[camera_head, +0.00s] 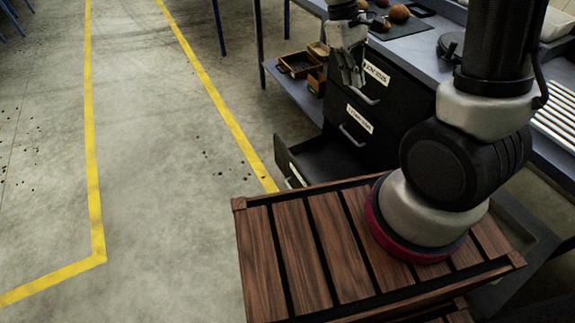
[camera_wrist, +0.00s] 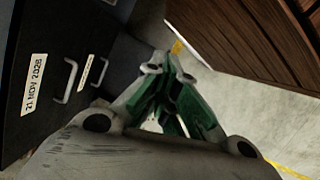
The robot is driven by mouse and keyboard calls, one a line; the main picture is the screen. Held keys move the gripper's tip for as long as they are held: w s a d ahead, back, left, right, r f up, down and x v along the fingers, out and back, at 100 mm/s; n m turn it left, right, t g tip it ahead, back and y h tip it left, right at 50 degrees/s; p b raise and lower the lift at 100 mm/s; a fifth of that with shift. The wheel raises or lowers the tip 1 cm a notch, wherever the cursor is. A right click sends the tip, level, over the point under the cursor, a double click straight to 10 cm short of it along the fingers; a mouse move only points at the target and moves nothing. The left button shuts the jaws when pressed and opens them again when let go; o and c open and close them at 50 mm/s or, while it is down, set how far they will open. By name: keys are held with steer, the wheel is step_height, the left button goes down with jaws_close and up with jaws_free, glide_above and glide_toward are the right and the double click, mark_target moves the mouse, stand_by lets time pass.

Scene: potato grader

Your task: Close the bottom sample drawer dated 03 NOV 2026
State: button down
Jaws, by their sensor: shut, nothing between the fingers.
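The black drawer cabinet (camera_head: 385,100) stands under the bench in the head view. Its bottom drawer (camera_head: 327,158) is pulled out to the left, and I can see into its dark interior. A white label (camera_head: 296,174) shows on its front, too small to read; the wooden deck hides part of the drawer. The two drawers above look shut. My gripper (camera_head: 355,84) points down near the top drawer's front, above the open drawer. In the wrist view its green-padded fingers (camera_wrist: 163,66) are together and empty. The nearest label there (camera_wrist: 35,84) reads 21 NOV, beside a handle (camera_wrist: 71,81).
My arm stands on a brown slatted deck (camera_head: 322,235) close in front of the open drawer. The bench (camera_head: 415,42) holds potatoes (camera_head: 398,13). Small wooden boxes (camera_head: 300,65) sit on a lower shelf. Open concrete floor with yellow lines (camera_head: 95,170) lies to the left.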

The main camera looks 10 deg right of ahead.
steer(key=w+a+f+n+t+h, duration=0.1)
steer(key=w+a+f+n, duration=0.3)
steer(key=f, duration=1)
steer(key=w+a+f+n+h, duration=0.2)
steer(key=w+a+f+n, duration=0.15)
steer(key=f, duration=1.15)
steer(key=w+a+f+n+t+h, duration=0.1)
steer(key=w+a+f+n, duration=0.3)
steer(key=f, duration=1)
steer(key=w+a+f+n+t+y, duration=0.2)
steer(key=w+a+f+n, duration=0.2)
steer(key=w+a, duration=0.3)
steer(key=w+d+f, duration=0.1)
steer(key=d+f, duration=0.5)
steer(key=f, duration=0.2)
steer(key=shift+d+f, duration=0.25)
steer(key=shift+d, duration=0.1)
steer(key=shift+w, duration=0.1)
